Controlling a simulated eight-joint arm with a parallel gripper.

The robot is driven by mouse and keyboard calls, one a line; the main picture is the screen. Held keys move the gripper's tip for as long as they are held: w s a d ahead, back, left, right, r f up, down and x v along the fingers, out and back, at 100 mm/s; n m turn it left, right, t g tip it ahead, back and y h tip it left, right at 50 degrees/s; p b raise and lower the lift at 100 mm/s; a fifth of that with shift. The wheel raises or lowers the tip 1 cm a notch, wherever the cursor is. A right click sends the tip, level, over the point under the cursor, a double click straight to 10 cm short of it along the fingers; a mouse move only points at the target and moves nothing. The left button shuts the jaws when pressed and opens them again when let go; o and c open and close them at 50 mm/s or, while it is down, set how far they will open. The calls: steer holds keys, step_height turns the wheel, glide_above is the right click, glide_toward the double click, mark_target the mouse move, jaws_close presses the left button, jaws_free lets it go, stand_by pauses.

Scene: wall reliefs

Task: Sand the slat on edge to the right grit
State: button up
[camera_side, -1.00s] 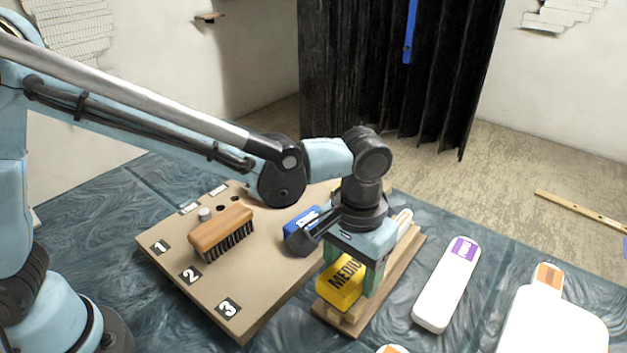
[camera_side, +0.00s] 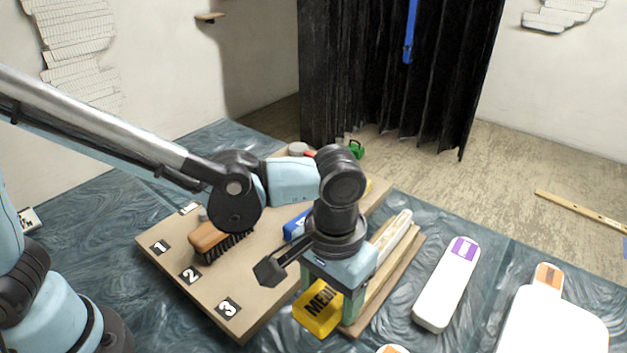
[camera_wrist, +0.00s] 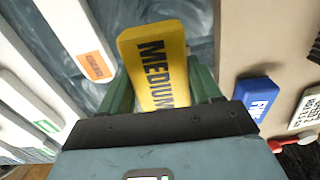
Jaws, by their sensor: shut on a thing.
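My gripper (camera_side: 335,298) is shut on a yellow block marked MEDIUM (camera_side: 317,312); the block also shows between the fingers in the wrist view (camera_wrist: 155,62). The pale slat (camera_side: 392,232) stands in a wooden holder (camera_side: 412,243) along the board's right side. My gripper and the block are at the near end of the slat, which they hide. I cannot tell whether the block touches the slat. A blue block (camera_side: 294,226) sits on the board, partly behind my wrist; the wrist view shows it marked FINE (camera_wrist: 257,97).
The tan board (camera_side: 172,262), numbered 1, 2 and 3, carries a wooden brush (camera_side: 212,242). White paddle-shaped pieces with a purple label (camera_side: 447,285) and an orange label (camera_side: 550,318) lie to the right. Blue swirled tabletop (camera_side: 478,318) shows between them.

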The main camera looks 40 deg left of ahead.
steer(key=shift+r, duration=0.15)
steer(key=shift+r, duration=2.9)
steer(key=shift+r, duration=0.1)
steer(key=shift+r, duration=1.4)
steer(key=shift+w+f, duration=0.25)
steer(key=shift+w, duration=0.4)
steer(key=shift+w+f, duration=0.2)
steer(key=shift+w, duration=0.4)
steer(key=shift+w+f, duration=0.3)
steer(key=shift+w, duration=0.1)
steer(key=shift+f, duration=2.85)
steer(key=shift+f, duration=1)
